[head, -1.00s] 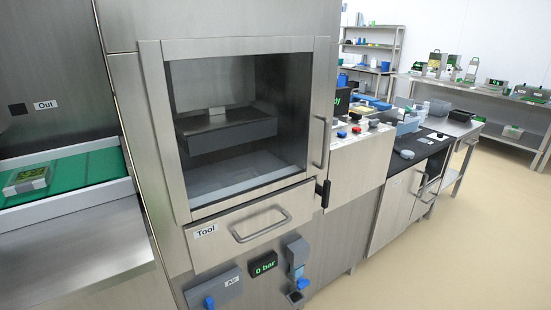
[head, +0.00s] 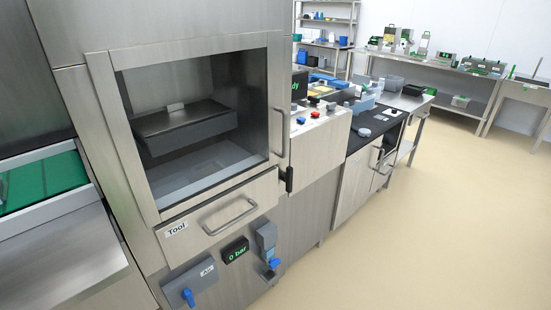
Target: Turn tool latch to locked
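The tool drawer (head: 222,214) is a steel front labelled "Tool" with a bar handle (head: 230,217), and it looks closed. A small black upright part (head: 289,179) sits at the drawer's right edge and looks like the tool latch. It is too small to tell its setting. Above the drawer, a closed glazed door (head: 192,115) shows a dark block (head: 185,131) inside. My gripper is not in view.
Below the drawer are the grey "Air" box (head: 190,284) with a blue handle, a "0 bar" display (head: 236,250) and a grey-blue fitting (head: 267,242). A control panel (head: 318,135) stands to the right. The floor (head: 420,240) at right is clear.

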